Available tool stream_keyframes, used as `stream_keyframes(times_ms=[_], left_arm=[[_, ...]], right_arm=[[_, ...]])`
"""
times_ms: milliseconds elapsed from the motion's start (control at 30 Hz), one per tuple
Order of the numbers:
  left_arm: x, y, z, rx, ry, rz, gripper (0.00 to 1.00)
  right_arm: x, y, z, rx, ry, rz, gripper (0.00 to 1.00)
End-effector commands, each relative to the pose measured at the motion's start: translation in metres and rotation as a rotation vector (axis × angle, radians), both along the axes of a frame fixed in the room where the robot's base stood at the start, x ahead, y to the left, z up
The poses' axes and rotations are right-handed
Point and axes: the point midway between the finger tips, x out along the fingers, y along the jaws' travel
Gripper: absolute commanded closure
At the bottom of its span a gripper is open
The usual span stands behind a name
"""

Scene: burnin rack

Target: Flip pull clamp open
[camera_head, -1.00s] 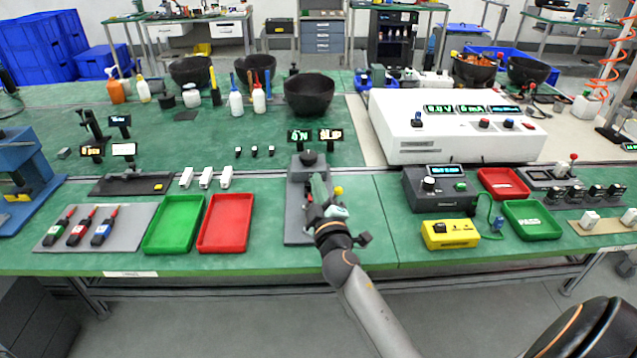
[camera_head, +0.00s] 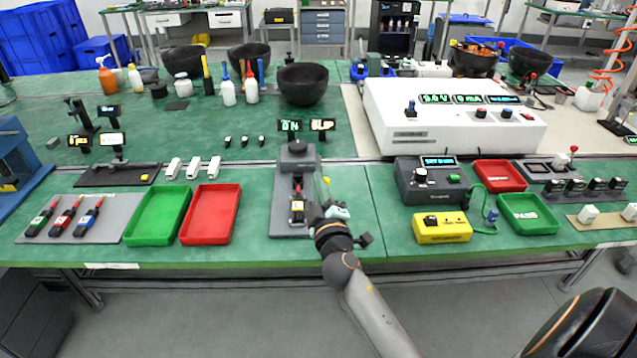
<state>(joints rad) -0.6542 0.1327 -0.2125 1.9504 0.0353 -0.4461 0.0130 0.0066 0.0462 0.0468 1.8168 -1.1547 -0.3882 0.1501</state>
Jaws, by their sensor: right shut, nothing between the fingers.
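The pull clamp fixture (camera_head: 284,219) is a grey base plate with a dark round-topped block (camera_head: 297,153) at its far end. A small dark device (camera_head: 297,208) with a pale label and some red lies on the plate. A thin lever with a yellow tip (camera_head: 326,181) stands at the fixture's right side. My right gripper (camera_head: 318,210) is shut and empty at the fixture's near right edge, just below the yellow tip. Its fingertips are small and partly hidden, so I cannot tell whether they touch the lever. My left gripper is out of view.
A red tray (camera_head: 237,217) and a green tray (camera_head: 132,233) lie left of the fixture. A dark grey meter box (camera_head: 403,183) and a yellow box (camera_head: 425,233) stand to the right. Small displays (camera_head: 322,125) and a black bowl (camera_head: 303,85) are behind.

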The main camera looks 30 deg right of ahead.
Motion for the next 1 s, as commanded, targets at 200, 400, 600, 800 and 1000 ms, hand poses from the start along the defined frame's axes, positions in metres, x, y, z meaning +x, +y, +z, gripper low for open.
stream_keyframes(times_ms=[200,400,600,800,1000], left_arm=[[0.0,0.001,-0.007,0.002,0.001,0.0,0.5],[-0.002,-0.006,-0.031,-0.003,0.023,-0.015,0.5],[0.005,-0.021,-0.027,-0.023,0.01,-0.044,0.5],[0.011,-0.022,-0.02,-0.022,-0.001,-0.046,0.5],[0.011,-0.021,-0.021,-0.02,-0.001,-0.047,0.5]], right_arm=[[-0.001,-0.002,-0.003,0.022,-0.012,-0.001,1.0],[-0.007,-0.012,-0.01,0.154,-0.095,-0.001,1.0],[-0.015,-0.024,-0.012,0.242,-0.148,-0.002,1.0],[-0.016,-0.027,-0.011,0.238,-0.146,0.0,1.0],[-0.016,-0.027,-0.011,0.237,-0.146,0.0,1.0]])
